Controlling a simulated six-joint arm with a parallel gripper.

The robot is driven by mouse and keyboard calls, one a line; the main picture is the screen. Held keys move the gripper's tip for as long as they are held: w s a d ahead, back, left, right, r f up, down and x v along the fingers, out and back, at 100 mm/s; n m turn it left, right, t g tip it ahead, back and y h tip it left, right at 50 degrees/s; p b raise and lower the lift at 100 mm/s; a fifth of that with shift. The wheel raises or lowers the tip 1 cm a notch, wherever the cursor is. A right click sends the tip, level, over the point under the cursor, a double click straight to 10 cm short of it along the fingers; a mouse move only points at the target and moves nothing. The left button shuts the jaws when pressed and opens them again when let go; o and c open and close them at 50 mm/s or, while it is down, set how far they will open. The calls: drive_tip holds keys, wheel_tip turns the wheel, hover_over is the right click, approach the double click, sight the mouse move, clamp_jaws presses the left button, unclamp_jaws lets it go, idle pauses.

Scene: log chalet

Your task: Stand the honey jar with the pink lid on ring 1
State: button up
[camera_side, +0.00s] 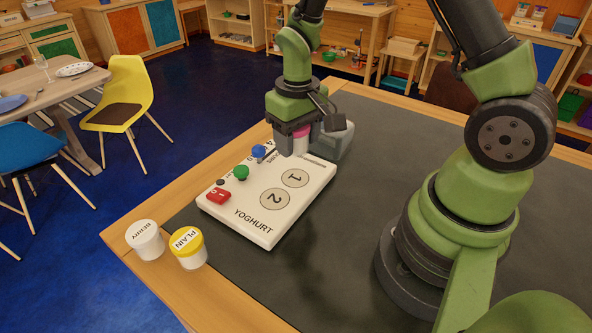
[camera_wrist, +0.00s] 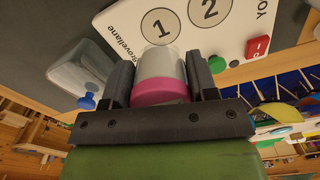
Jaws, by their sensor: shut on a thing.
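My gripper (camera_side: 302,138) is shut on the honey jar with the pink lid (camera_side: 300,146); in the wrist view the pink lid (camera_wrist: 160,92) and pale jar body sit between the two fingers. The white yoghurt machine (camera_side: 262,229) lies on the dark mat. Its top carries ring 1 (camera_side: 295,178) and ring 2 (camera_side: 275,198), both empty. In the side view the jar is at the machine's far end, beyond ring 1. In the wrist view the jar's bottom overlaps the edge of ring 1 (camera_wrist: 160,25). The height of the jar above the machine is hard to tell.
A clear cover (camera_side: 336,141) stands just behind the gripper. A blue knob (camera_side: 258,151), a green knob (camera_side: 241,173) and a red switch (camera_side: 218,197) line the machine's left side. BERRY (camera_side: 146,242) and PLAIN (camera_side: 188,250) jars stand near the table's front edge.

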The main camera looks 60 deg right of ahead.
sight(297, 179)
wheel_tip(297, 179, down, 7)
drive_tip(key=shift+r, duration=0.1)
idle(0.4)
drive_tip(key=o, duration=1)
wheel_tip(297, 179, up, 12)
drive_tip(key=shift+f, duration=0.1)
drive_tip(key=s+a+r+t, duration=0.2)
drive_tip(key=s+r, duration=0.2)
drive_tip(key=r, duration=0.1)
drive_tip(key=s+a+r+t+y, duration=0.1)
drive_tip(key=s+r+t, duration=0.1)
drive_tip(key=s+r, duration=0.3)
drive_tip(key=s+a+r+m+t+y, duration=0.1)
drive_tip(key=s+a+r+t, duration=0.1)
drive_tip(key=s+r+t, duration=0.1)
drive_tip(key=shift+s+a+r, duration=0.2)
drive_tip(key=shift+s+r, duration=0.25)
drive_tip(key=shift+r, duration=0.25)
drive_tip(key=shift+s+a+r, duration=0.15)
drive_tip(key=shift+s+r, duration=0.3)
drive_tip(key=shift+r, duration=0.2)
